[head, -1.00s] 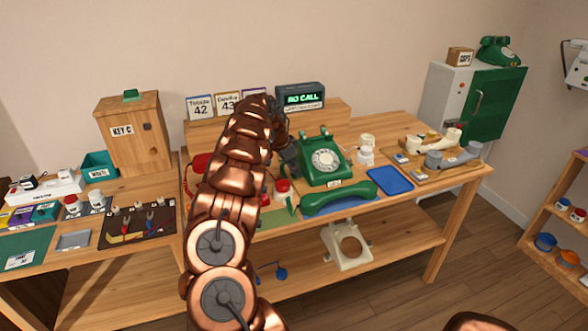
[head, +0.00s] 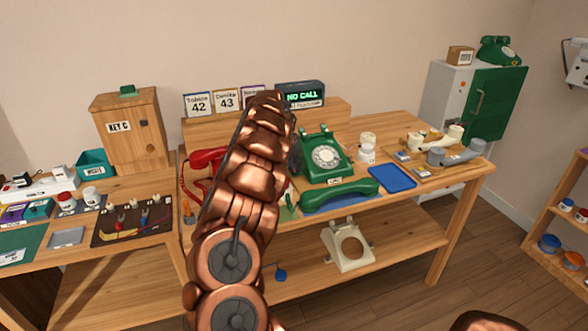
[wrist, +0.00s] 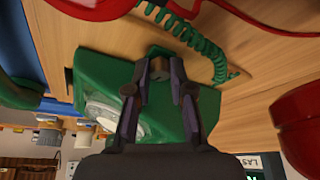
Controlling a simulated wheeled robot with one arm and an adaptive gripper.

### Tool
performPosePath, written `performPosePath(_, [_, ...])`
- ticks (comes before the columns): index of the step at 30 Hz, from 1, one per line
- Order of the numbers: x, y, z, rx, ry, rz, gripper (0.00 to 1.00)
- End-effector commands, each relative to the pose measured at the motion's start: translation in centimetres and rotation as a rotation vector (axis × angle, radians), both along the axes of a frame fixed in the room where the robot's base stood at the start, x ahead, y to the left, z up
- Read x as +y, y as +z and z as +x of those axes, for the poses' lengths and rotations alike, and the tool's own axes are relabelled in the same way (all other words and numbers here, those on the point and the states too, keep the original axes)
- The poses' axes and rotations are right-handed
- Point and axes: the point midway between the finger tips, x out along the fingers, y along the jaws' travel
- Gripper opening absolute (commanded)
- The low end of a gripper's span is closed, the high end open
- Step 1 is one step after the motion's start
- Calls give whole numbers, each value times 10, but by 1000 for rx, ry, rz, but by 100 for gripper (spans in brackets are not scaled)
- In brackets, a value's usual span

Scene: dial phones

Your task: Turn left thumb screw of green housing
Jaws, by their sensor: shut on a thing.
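The green telephone housing (head: 325,169) stands on the workbench, its round dial facing up and front, in the head view. In the wrist view the green housing (wrist: 205,104) fills the middle, and its pale dial is partly behind a finger. My gripper (wrist: 160,60) is at one side of the housing. Its two dark fingers are closed around a small brownish-gold thumb screw (wrist: 158,70) at the housing's edge. In the head view my arm hides most of the gripper and the screw.
A green handset (head: 340,195) lies in front of the housing, and a blue tray (head: 392,177) is to its right. A red telephone (head: 207,160) stands to the left, behind my arm. A coiled green cord (wrist: 190,38) runs close to my fingers.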

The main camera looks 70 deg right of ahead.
Motion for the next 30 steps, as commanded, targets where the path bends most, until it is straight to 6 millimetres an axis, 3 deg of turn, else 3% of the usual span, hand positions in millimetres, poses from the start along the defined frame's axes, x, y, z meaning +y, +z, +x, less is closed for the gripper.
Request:
performPosePath(8, [1, -1, 0, 1, 2, 3, 0])
performPosePath(9, [1, -1, 0, 1, 2, 3, 23])
performPosePath(16, [1, -1, 0, 1, 3, 2, 47])
performPosePath(30, [0, 1, 0, 2, -29, 2, 48])
